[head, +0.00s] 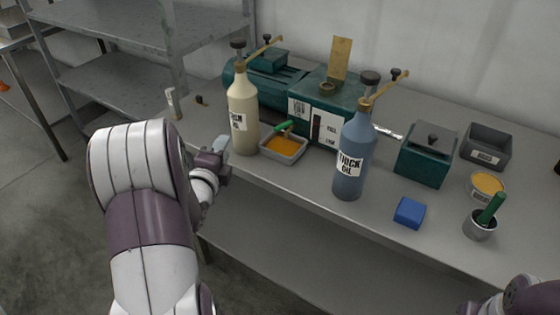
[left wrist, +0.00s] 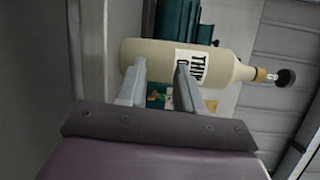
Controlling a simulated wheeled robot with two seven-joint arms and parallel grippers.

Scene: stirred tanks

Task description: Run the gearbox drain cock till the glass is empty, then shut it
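The green gearbox (head: 340,100) stands at the back of the bench. A narrow dark sight glass (head: 316,127) with labels beside it is on its front; its level is too small to read. The drain cock's green handle (head: 284,126) sits low on the gearbox, above a grey tray (head: 291,158) holding orange oil. My left gripper (head: 220,152) is open and empty, left of the cream bottle (head: 243,118) and apart from the cock. In the left wrist view the cream bottle (left wrist: 150,55) lies beyond the open fingers (left wrist: 160,68). My right gripper is out of view.
A blue thick-oil bottle (head: 354,155) stands right of the tray. Further right are a blue block (head: 409,212), a green box (head: 425,160), a grey bin (head: 487,145), a yellow-topped tin (head: 487,185) and a cup (head: 479,226) with a green handle. The bench front is mostly clear.

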